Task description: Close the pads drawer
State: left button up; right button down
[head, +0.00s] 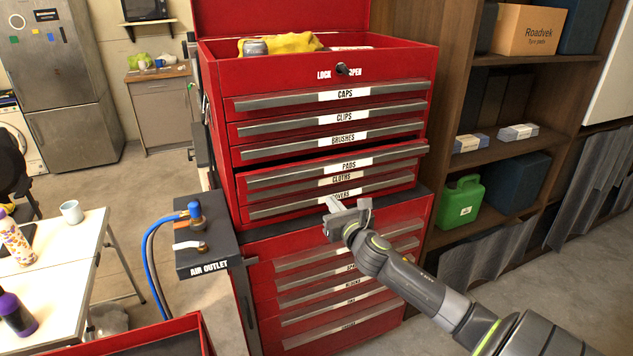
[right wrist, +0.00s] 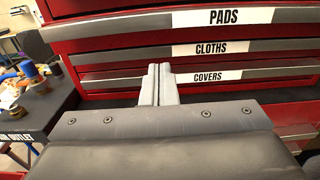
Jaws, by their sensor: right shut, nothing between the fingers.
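The pads drawer (head: 290,176) is in the upper part of the red tool chest in the head view. Its front stands out a little past the drawers around it, with a dark gap above it, so it is partly open. In the right wrist view its label and pull (right wrist: 130,24) show at the top. My right gripper (head: 335,204) is shut and empty, in front of the covers drawer and below the pads drawer. Its closed fingers (right wrist: 160,84) point at the chest; whether they touch it I cannot tell. My left gripper is not in view.
The cloths drawer (head: 290,187) and covers drawer (head: 280,208) lie below the pads drawer. The air outlet stand (head: 205,250) with a blue hose is left of the chest. A wooden shelf (head: 440,110) with a green can (head: 460,203) stands to the right.

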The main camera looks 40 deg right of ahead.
jog(key=p, duration=0.2)
send_near(313, 178)
jog(key=x, duration=0.5)
jog(key=shift+w, duration=0.2)
jog(key=shift+w+d, duration=0.25)
jog(key=shift+w, duration=0.45)
